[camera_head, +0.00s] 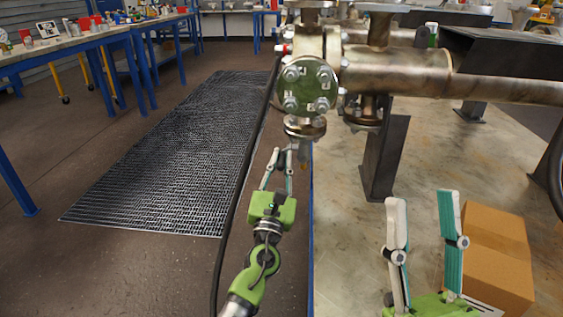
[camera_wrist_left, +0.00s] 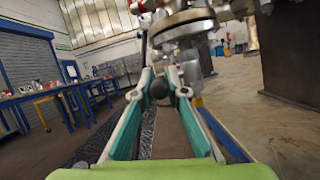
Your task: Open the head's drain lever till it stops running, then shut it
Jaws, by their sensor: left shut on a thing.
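The flanged head with its green bolted cover (camera_head: 307,85) sits at the end of a metal pipe in the head view. A drain fitting with a small yellowish tip (camera_head: 304,165) hangs below its lower flange. My left gripper (camera_head: 284,152) is just left of this fitting. In the left wrist view, its fingers are closed on the dark round end of the drain lever (camera_wrist_left: 159,88), under the flange (camera_wrist_left: 183,27). The rest of the lever is mostly hidden. I cannot make out any running liquid. My right gripper (camera_head: 424,197) is open and empty, at the lower right.
The long pipe (camera_head: 450,82) runs right from the head, above a dark support post (camera_head: 385,155). A cardboard box (camera_head: 495,255) stands beside my right gripper. A floor grating (camera_head: 175,150) lies left; blue-legged benches (camera_head: 85,45) stand beyond it.

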